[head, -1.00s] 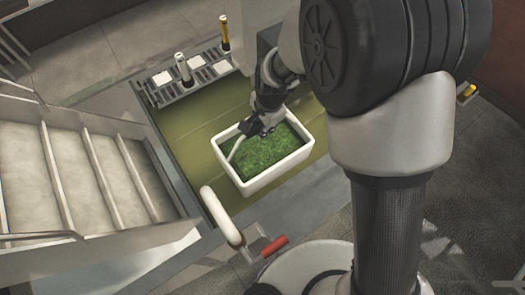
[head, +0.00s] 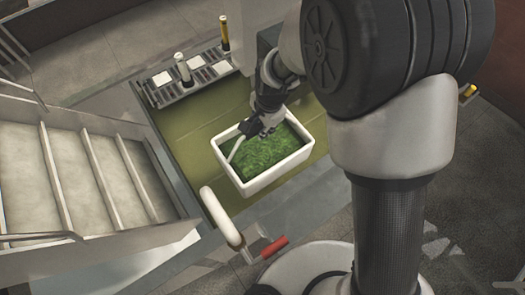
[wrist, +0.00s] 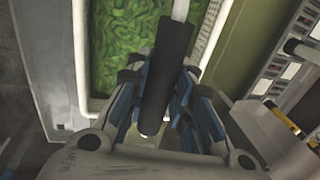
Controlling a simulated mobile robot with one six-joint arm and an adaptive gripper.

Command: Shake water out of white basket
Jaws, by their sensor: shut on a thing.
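The white basket (head: 270,182) is a rectangular tub filled with green leafy pieces (head: 266,152), in the middle of the head view. It is over the olive-green basin floor (head: 205,125); I cannot tell whether it touches it. A thin white handle (head: 236,150) with a dark grip rises over its left side. My gripper (head: 264,124) is at the basket's upper edge. In the wrist view my gripper (wrist: 158,100) is shut on the dark grip (wrist: 168,60), and the basket wall (wrist: 215,30) with the green contents (wrist: 120,40) lies beyond it.
A rack with white blocks (head: 195,73) and yellow and white posts lines the basin's back edge. A stepped pale structure (head: 85,180) stands at left. A curved white rail (head: 220,215) and a red handle (head: 274,246) are at the front.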

